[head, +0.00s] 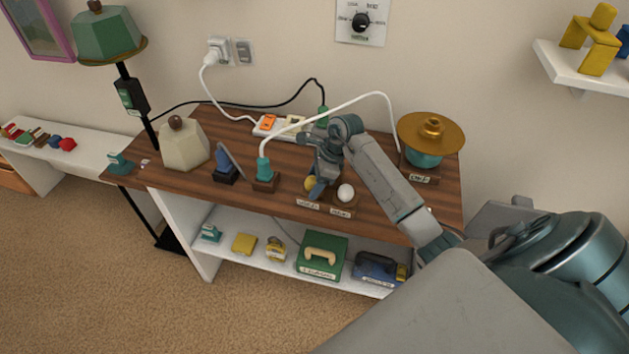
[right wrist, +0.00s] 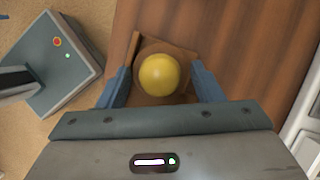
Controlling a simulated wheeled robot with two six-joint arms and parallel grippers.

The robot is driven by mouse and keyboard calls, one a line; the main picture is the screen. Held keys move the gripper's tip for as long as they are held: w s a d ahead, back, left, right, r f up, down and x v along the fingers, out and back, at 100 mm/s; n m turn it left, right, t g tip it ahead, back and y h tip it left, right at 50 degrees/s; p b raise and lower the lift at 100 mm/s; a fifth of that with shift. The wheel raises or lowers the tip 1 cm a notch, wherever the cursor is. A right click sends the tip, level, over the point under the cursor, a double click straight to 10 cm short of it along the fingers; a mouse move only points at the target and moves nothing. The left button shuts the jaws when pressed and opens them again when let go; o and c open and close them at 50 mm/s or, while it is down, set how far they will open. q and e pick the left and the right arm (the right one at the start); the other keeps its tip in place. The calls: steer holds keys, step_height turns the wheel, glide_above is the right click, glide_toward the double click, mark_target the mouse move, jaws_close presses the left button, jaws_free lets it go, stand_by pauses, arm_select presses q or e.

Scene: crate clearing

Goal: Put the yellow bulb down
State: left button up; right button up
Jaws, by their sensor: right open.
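The yellow bulb (head: 309,184) sits at a small labelled wooden holder near the front edge of the brown tabletop. In the right wrist view the yellow bulb (right wrist: 159,74) rests over a round brown seat in the holder (right wrist: 134,46). My right gripper (head: 317,187) is over the holder and partly hides the bulb in the head view. Its blue fingers, also in the right wrist view (right wrist: 161,70), stand open on either side of the bulb, with gaps visible. My left gripper is not in view.
A white bulb (head: 346,192) stands close to the right of the yellow one. A teal-based cable stand (head: 264,172) is to the left, a power strip (head: 290,125) behind. A gold-brimmed lamp (head: 430,136) stands at the right. A lower shelf (head: 227,259) holds several items.

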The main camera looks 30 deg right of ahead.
steer(key=shift+r, duration=0.25)
steer(key=shift+d+r, duration=0.25)
steer(key=b+v, duration=0.4)
steer(key=v, duration=0.7)
steer(key=shift+s+a+r, duration=0.1)
steer(key=shift+a+r, duration=0.05)
